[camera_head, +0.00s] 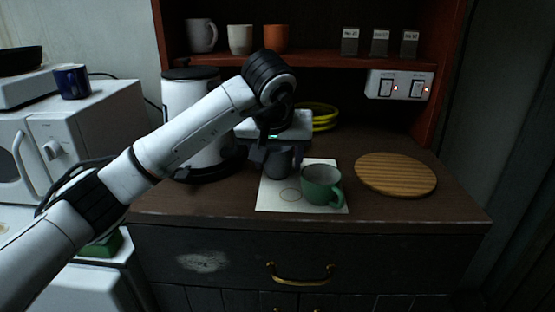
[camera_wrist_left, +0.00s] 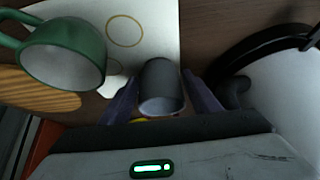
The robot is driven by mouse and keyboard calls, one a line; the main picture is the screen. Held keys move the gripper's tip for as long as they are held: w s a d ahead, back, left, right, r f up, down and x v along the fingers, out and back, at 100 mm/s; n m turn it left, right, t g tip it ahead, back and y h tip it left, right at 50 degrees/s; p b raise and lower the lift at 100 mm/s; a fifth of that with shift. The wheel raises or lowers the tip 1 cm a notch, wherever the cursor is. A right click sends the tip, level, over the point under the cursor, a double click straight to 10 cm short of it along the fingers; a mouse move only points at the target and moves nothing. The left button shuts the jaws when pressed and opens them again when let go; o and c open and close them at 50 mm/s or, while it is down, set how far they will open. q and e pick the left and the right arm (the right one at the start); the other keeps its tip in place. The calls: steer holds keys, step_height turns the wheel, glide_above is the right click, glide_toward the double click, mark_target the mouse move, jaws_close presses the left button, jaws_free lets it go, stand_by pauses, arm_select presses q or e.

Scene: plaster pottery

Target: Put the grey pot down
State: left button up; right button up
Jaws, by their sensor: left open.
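The grey pot (camera_head: 278,164) is a small dark cup at the back left of the white sheet (camera_head: 268,203), partly hidden by my gripper. In the left wrist view the grey pot (camera_wrist_left: 160,82) lies between the two purple fingers, with its pale inside facing the camera. My left gripper (camera_head: 277,156) is open around it, a finger on each side. I cannot tell whether the pot's base touches the sheet. A green mug (camera_head: 318,186) stands on the sheet, to the right of the pot. Circles are drawn on the sheet. My right gripper is not in view.
A round wooden board (camera_head: 396,174) lies at the right of the dark cabinet top. A white kettle (camera_head: 190,108) stands behind my left arm. Yellow rings (camera_head: 322,113) are at the back. A red shelf (camera_head: 325,58) overhangs the rear, holding cups. The front right is clear.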

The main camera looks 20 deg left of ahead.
arm_select(q)
steer(key=v, duration=1.2)
steer(key=shift+r, duration=0.15)
